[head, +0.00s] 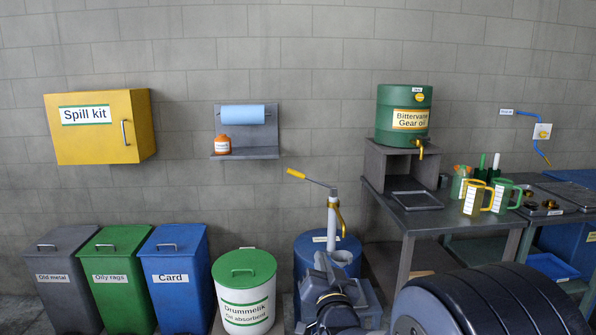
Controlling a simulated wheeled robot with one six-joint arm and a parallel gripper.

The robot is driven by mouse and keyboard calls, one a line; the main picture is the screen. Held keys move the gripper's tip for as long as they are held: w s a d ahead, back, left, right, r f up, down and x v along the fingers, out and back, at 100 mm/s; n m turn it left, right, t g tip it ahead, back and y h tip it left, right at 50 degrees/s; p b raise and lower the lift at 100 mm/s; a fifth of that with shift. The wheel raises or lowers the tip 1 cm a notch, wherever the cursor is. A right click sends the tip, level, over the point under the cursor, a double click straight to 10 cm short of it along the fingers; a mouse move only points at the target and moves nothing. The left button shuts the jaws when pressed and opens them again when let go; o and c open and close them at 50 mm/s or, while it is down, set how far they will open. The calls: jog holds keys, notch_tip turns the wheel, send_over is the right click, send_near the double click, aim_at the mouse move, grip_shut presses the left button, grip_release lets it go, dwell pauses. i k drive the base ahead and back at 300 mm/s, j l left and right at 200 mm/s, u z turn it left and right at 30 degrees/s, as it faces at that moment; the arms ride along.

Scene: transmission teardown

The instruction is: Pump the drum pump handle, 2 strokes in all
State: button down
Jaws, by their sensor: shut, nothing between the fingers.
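The drum pump (332,222) is a pale upright column on a blue drum (308,262) with a white label. Its handle (297,174) has a yellow grip at the left end of a thin lever that slopes down right to the pump head. The grip is raised above the head. A yellow-brass spout hangs at the pump's right side. My gripper (323,262) is dark and shows low in front of the drum, below and apart from the handle. It is shut and empty. Parts of the drum are hidden behind my arm.
Left of the drum stand a white bin with a green lid (245,290) and blue, green and grey bins. A bench (415,222) with a green gear oil barrel (403,112) and jugs stands to the right. A wall shelf (247,153) hangs behind. Air around the handle is clear.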

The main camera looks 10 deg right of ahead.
aim_at(300, 175)
jog(key=i+z, duration=0.1)
jog(key=i, duration=0.95)
jog(key=i+j, duration=0.1)
jog(key=i, duration=1)
jog(key=l+z, duration=0.05)
